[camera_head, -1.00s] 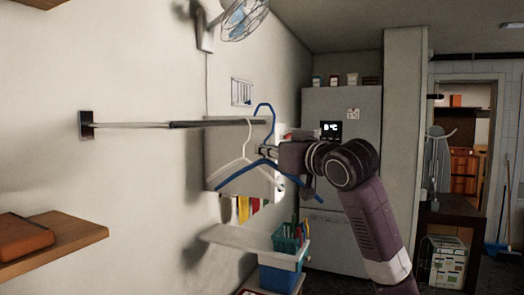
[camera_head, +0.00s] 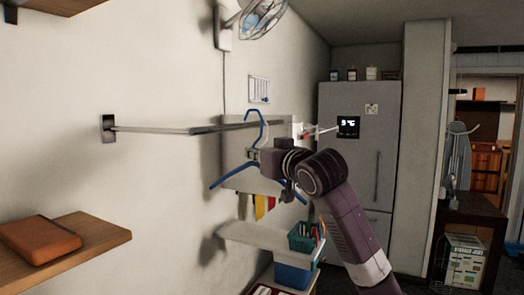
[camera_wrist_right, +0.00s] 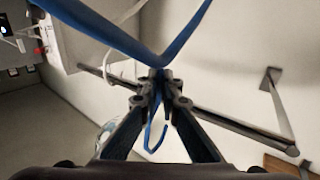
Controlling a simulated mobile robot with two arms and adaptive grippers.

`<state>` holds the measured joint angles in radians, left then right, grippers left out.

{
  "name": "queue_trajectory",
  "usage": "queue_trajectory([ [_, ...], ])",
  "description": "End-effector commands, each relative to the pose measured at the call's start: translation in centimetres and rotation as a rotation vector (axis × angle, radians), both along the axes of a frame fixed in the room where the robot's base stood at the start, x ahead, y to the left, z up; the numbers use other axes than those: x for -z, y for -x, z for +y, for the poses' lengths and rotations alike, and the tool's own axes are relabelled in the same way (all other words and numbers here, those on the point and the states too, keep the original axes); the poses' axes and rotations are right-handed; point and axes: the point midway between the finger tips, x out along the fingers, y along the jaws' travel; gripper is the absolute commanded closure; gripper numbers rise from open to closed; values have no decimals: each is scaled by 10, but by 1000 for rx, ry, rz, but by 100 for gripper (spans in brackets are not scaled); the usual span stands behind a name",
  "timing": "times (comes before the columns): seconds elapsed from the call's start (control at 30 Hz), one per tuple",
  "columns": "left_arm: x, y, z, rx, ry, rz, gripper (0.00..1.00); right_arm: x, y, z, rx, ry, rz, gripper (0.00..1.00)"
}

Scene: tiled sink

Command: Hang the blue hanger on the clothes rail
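The blue hanger (camera_head: 228,179) is held upright in my right gripper (camera_head: 254,156), with its hook pointing up. Its hook overlaps the clothes rail (camera_head: 160,130) in the head view; I cannot tell whether it is around the rail or in front of it. In the right wrist view, my right gripper (camera_wrist_right: 160,80) is shut on the neck of the blue hanger (camera_wrist_right: 112,32). The hook end shows between the fingers, and the rail (camera_wrist_right: 235,124) passes behind them. My left gripper is not in view.
A wooden shelf (camera_head: 90,247) with an orange-brown box (camera_head: 38,238) stands at lower left. A white shelf (camera_head: 262,236) and blue bin (camera_head: 293,275) lie below the hanger. A grey fridge (camera_head: 350,165) stands behind. A wall fan (camera_head: 262,18) is above.

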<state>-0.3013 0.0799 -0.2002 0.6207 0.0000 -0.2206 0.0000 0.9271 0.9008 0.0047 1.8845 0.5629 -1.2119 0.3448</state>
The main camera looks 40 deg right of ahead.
Motion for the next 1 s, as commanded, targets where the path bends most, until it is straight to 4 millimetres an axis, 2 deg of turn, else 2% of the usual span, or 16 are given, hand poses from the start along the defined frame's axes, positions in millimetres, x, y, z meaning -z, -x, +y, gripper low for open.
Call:
queue_trajectory([
  [0.17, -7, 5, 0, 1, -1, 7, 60, -2, -13, 6, -1, -1, 0, 100],
  [0.9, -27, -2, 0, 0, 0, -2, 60, -1, -68, 29, -2, 1, 0, 100],
  [1.0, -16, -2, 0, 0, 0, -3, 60, 12, -67, 29, -1, 1, 0, 100],
])
